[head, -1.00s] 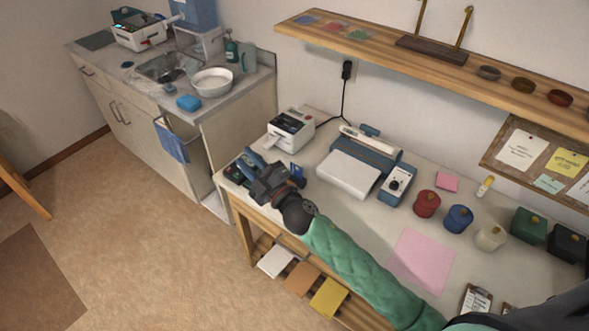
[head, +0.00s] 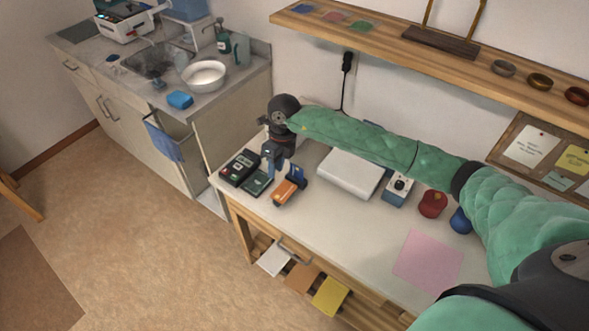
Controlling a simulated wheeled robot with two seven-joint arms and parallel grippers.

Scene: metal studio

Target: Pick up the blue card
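A small blue upright piece, which looks like the blue card (head: 298,172), shows at the left part of the worktable, just behind an orange-topped device (head: 288,191). Whether it stands in a holder is too small to tell. My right gripper (head: 272,160) points down just left of it, above the small devices, with its arm reaching in from the right. The gripper seems apart from the blue piece. Its finger gap is not clear at this size. My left gripper is not in view.
A black device (head: 239,167) and a dark green device (head: 257,182) stand left of the orange one. A white-topped machine (head: 351,172) and a red pot (head: 432,204) are to the right. A pink sheet (head: 428,262) lies in front. Flat blue, red and green pieces lie on the shelf (head: 400,45).

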